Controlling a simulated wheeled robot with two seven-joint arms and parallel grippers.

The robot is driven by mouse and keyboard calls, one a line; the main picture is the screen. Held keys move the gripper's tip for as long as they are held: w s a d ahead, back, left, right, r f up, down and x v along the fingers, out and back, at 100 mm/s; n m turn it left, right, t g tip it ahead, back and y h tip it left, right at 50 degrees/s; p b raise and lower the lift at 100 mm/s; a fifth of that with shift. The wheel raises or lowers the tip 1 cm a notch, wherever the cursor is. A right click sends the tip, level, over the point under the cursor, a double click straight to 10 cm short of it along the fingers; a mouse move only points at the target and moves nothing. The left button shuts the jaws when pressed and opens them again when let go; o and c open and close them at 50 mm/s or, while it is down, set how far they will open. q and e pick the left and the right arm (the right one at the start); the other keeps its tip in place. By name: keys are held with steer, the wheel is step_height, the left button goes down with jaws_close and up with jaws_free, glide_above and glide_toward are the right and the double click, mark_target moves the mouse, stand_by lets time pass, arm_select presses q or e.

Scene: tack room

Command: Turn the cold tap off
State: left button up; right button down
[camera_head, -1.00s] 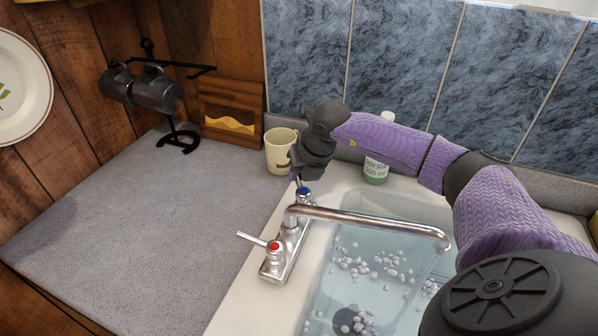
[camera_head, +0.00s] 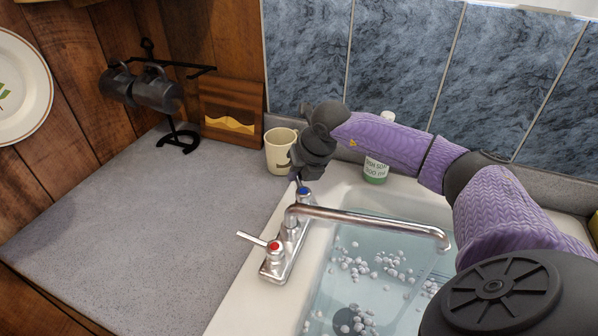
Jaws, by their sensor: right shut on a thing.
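The cold tap (camera_head: 303,193) has a blue-topped knob and stands at the far end of the chrome faucet base. My right gripper (camera_head: 298,177) reaches in from the right over the far end of the sink and is shut on the cold tap's lever. The dark gripper hides most of that lever. The hot tap (camera_head: 273,247), with a red top, stands at the near end, and its lever points left. The chrome spout (camera_head: 370,222) extends right over the sink. My left gripper is not in view.
The sink (camera_head: 240,308) holds water with several pale bubbles or beads. A cream mug (camera_head: 278,158) stands close behind my right gripper, and a soap bottle (camera_head: 376,171) stands behind my forearm. The grey counter (camera_head: 150,225) on the left is clear. Dark mugs (camera_head: 157,93) hang on a rack.

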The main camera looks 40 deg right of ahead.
steer(key=shift+a+n, duration=0.1)
steer(key=shift+n, duration=0.2)
steer(key=shift+w+a+n+y, duration=0.1)
steer(key=shift+a+n+y, duration=0.15)
steer(key=shift+n, duration=0.3)
steer(key=shift+w+a+n+y, duration=0.1)
steer(key=shift+n+y, duration=0.25)
steer(key=shift+n, duration=0.2)
steer(key=n, duration=0.1)
steer(key=a+n+y, duration=0.1)
steer(key=n, duration=0.1)
steer(key=n+g+y+b, duration=0.1)
steer(key=shift+a+n, duration=0.3)
steer(key=shift+n, duration=0.1)
steer(key=shift+a+n+g, duration=0.3)
steer(key=shift+n+g, duration=0.1)
steer(key=shift+n, duration=0.5)
steer(key=shift+s+a+n+y, duration=0.15)
steer(key=shift+n+y, duration=0.15)
steer(key=shift+n, duration=0.2)
steer(key=c, duration=0.6)
jaws_free()
